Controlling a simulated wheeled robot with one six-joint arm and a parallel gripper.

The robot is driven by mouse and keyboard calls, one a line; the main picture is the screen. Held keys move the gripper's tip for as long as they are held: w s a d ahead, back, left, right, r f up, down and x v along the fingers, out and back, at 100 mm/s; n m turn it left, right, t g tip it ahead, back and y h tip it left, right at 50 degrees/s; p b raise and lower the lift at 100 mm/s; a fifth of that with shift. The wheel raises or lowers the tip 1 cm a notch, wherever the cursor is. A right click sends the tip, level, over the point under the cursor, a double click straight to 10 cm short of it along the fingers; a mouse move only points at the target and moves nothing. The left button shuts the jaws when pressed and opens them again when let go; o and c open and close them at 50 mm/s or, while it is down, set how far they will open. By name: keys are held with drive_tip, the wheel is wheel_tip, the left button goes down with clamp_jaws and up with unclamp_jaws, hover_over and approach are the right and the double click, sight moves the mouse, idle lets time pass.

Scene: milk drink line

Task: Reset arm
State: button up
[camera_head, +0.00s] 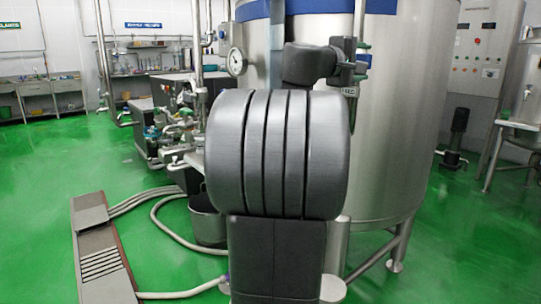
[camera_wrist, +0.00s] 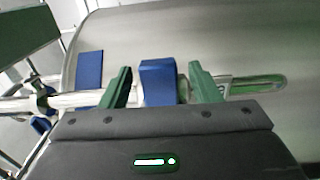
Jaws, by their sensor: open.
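My gripper (camera_head: 362,62) is at the far end of my arm, beside a vertical steel pipe (camera_head: 361,20) in front of the large steel tank (camera_head: 390,130). In the wrist view my gripper (camera_wrist: 160,84) has its two green fingers spread apart. A blue block-like part (camera_wrist: 158,80), perhaps a valve handle, shows between the fingers with gaps on both sides. I cannot tell its depth relative to the fingertips. A pipe with a clear, green-tinted sight tube (camera_wrist: 255,84) runs across behind them. My arm hides part of the tank and pipework in the head view.
A round gauge (camera_head: 236,62) and machinery with valves (camera_head: 170,115) stand left of my arm. A hose (camera_head: 165,230) and a floor drain (camera_head: 100,255) lie at lower left. A control cabinet (camera_head: 480,55) stands at right. Green floor (camera_head: 45,170) is clear at left.

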drive_tip(key=shift+x, duration=1.05)
drive_tip(key=shift+s+a+r+n+p, duration=0.25)
drive_tip(key=shift+r+n+p, duration=0.3)
drive_tip(key=shift+p, duration=0.55)
drive_tip(key=shift+w+n, duration=0.15)
drive_tip(key=shift+n, duration=0.1)
drive_tip(key=shift+f, duration=0.1)
